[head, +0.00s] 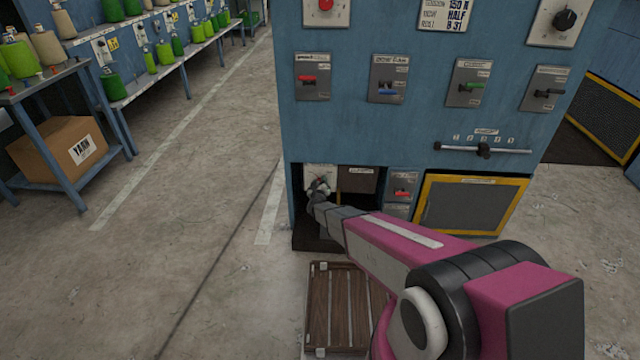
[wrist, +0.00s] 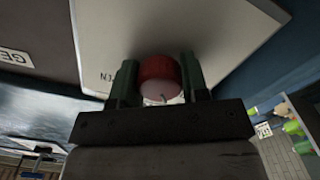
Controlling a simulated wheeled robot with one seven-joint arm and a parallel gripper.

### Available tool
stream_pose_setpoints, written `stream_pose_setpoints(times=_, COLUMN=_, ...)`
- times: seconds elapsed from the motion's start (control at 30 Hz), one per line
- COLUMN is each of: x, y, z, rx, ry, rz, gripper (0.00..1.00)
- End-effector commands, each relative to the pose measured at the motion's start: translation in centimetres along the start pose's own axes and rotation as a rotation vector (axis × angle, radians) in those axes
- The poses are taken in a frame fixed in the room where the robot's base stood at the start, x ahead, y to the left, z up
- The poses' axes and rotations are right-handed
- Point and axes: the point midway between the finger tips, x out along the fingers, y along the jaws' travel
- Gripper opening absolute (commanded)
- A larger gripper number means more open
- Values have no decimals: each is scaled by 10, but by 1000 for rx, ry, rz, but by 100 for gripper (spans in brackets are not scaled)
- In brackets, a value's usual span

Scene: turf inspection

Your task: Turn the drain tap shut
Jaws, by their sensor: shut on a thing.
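A red round knob (wrist: 158,70), which seems to be the drain tap, stands out from a white plate (wrist: 165,28) in the wrist view. Lettering ending in "EN" shows on the plate beside it, partly hidden. My gripper (wrist: 157,82) has its two dark green fingers on either side of the knob, shut on it. In the head view my gripper (head: 320,188) reaches into a low recess at the lower left of the blue machine (head: 420,120), in front of the white plate (head: 312,172). There the gripper mostly hides the knob.
Switch boxes with red, blue, green and black handles cover the machine's front. A yellow-framed panel (head: 475,204) is right of my arm. A wooden pallet (head: 330,310) lies on the floor in front. Open floor stretches left toward the yarn shelves (head: 150,80).

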Motion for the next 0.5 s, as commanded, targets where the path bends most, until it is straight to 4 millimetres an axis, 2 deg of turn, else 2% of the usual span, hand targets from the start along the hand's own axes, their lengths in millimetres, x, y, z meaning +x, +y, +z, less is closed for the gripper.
stream_pose_setpoints(times=0.23, x=0, y=0, z=0, rx=-97, ry=0, rz=0, gripper=18)
stream_pose_setpoints(times=0.5, x=0, y=0, z=0, rx=-131, ry=0, rz=0, gripper=18)
